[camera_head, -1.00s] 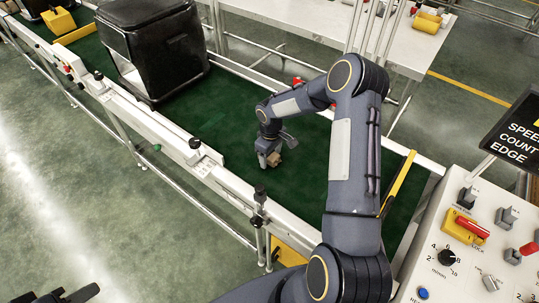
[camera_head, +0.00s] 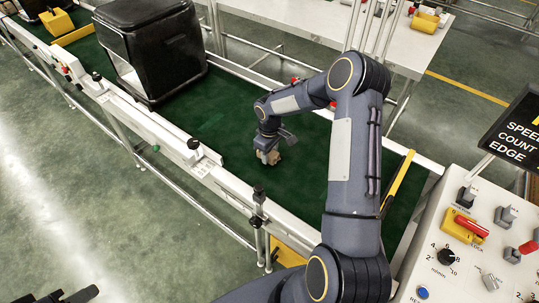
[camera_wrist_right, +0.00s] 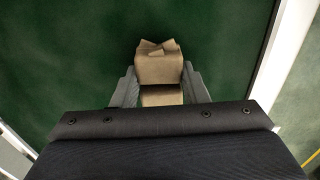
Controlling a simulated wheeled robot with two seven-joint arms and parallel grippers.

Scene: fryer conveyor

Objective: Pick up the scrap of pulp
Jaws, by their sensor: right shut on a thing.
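The scrap of pulp (camera_wrist_right: 159,66) is a small tan-brown, blocky piece with ragged folded flaps on top, in the right wrist view. My right gripper (camera_head: 268,157) is shut on it over the green belt, with a grey finger on each side. In the head view the scrap (camera_head: 275,158) is a small tan patch at the fingertips. I cannot tell whether it touches the belt. Part of my left gripper (camera_head: 72,297) shows dark at the bottom left edge; its jaws are not clear.
A black fryer housing (camera_head: 165,55) stands on the green conveyor belt (camera_head: 225,115) beyond the gripper. White rails (camera_head: 150,125) edge the belt. A control panel (camera_head: 470,245) with knobs is at the right. A white table (camera_head: 330,30) stands behind. The belt around the gripper is clear.

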